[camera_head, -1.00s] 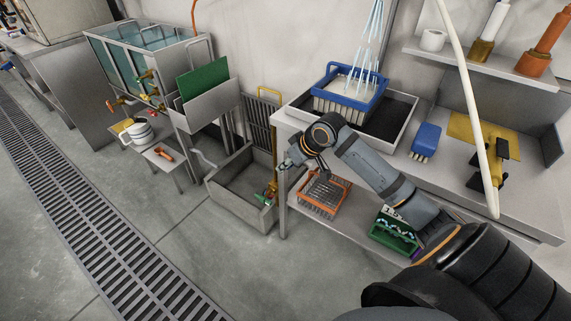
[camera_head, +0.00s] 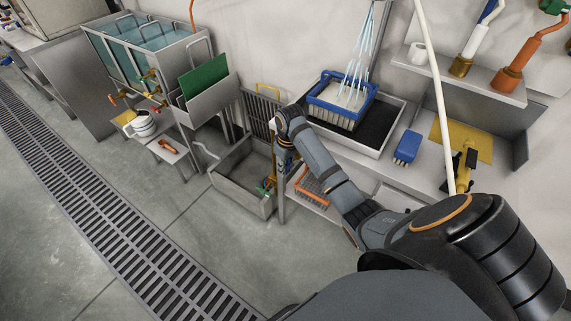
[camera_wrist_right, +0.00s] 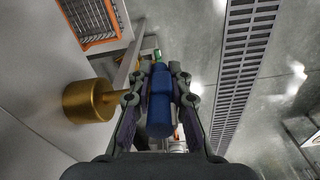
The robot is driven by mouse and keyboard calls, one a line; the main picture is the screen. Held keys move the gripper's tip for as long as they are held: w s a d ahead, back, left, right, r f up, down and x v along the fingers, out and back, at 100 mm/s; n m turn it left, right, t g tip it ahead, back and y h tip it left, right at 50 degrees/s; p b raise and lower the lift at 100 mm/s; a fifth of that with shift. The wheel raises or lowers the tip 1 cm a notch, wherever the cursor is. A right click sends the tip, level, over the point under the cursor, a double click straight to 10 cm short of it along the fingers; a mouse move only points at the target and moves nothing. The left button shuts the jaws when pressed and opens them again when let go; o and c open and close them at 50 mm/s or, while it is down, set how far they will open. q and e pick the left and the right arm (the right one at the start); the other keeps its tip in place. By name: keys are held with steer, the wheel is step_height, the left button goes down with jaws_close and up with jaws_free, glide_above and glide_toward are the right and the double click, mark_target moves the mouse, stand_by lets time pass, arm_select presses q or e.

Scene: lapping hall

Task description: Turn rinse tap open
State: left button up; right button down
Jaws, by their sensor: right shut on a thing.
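The rinse tap is a brass fitting on an upright brass pipe (camera_head: 274,166) at the right side of the floor sink (camera_head: 240,190). My right gripper (camera_head: 283,160) is beside it in the head view, its fingers small and partly hidden by my arm. In the right wrist view, my right gripper (camera_wrist_right: 159,100) is shut on a blue handle (camera_wrist_right: 160,104), with a finger on each side. A brass round part (camera_wrist_right: 90,101) shows left of the fingers, and a green tip (camera_wrist_right: 157,54) beyond them. My left gripper is not in view.
A steel bench with a blue rack (camera_head: 340,103) in a tray and a blue brush (camera_head: 407,147) is to the right. An orange rack (camera_head: 312,186) sits on the shelf below. A small table with a white mug (camera_head: 143,126) stands left; the floor before the sink is clear.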

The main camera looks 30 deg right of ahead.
stand_by(0.3)
steer(key=c, duration=1.3)
jaws_free()
steer(key=shift+d, duration=0.1)
steer(key=shift+r, duration=0.3)
steer(key=r, duration=0.7)
steer(key=shift+s, duration=0.2)
steer(key=shift+f, duration=0.1)
